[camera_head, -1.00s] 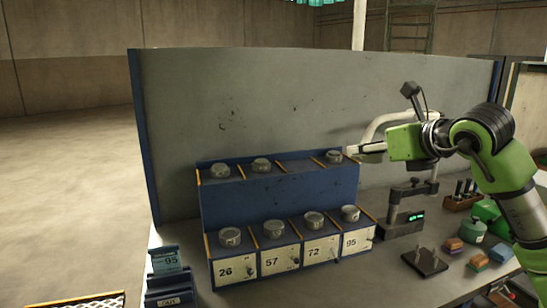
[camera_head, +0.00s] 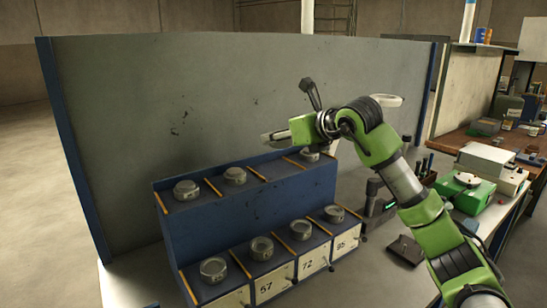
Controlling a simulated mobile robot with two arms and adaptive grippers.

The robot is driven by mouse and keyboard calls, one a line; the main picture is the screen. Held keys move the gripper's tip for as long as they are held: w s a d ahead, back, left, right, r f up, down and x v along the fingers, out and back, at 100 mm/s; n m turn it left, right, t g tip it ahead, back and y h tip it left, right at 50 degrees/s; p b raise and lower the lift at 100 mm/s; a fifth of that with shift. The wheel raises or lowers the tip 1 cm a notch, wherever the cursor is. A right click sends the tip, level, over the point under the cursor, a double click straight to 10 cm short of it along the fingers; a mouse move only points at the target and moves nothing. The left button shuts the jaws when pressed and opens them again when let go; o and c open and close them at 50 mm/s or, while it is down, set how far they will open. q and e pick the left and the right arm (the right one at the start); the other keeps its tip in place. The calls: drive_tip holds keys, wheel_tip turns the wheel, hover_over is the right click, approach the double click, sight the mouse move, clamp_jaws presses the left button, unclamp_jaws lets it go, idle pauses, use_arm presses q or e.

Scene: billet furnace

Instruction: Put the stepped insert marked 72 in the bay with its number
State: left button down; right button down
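A two-tier blue rack (camera_head: 230,225) holds round metal stepped inserts. Three stand on the upper tier: one at the left (camera_head: 186,190), one beside it (camera_head: 235,176) and one at the right end (camera_head: 310,155), partly behind my arm. The upper space between the last two looks empty. Below, an insert stands above each front label; one (camera_head: 300,229) is behind the label 72 (camera_head: 308,266). Numbers on the inserts are too small to read. My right gripper (camera_head: 268,138) is above the upper tier, pointing left; its finger gap does not show. My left gripper is out of view.
A grey panel (camera_head: 180,100) stands behind the rack. A dark gauge stand (camera_head: 374,200) and dark plate (camera_head: 406,249) are right of the rack, partly near my arm. Floor at left is clear.

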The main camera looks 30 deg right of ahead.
drive_tip(key=w+f+p, duration=0.1)
drive_tip(key=w, duration=0.1)
drive_tip(key=w+d+f, duration=0.1)
drive_tip(key=w+f, duration=0.1)
drive_tip(key=w+d+f+p, duration=0.1)
drive_tip(key=w+f, duration=0.1)
drive_tip(key=w, duration=0.1)
drive_tip(key=shift+d+f+p, duration=0.1)
drive_tip(key=shift+f+p, duration=0.15)
drive_tip(key=shift+p, duration=0.05)
drive_tip(key=shift+w+d+f, duration=0.15)
drive_tip(key=shift+w+f, duration=0.15)
drive_tip(key=shift+f, duration=0.15)
drive_tip(key=f+p, duration=0.2)
drive_tip(key=f, duration=0.1)
drive_tip(key=shift+w+f, duration=0.25)
drive_tip(key=shift+w, duration=0.1)
drive_tip(key=shift+d+f, duration=0.1)
drive_tip(key=shift+f, duration=0.05)
drive_tip(key=shift+f, duration=0.2)
drive_tip(key=c, duration=1.3)
unclamp_jaws()
drive_tip(key=shift+f, duration=0.15)
drive_tip(key=shift+o, duration=0.5)
drive_tip(key=shift+s, duration=0.1)
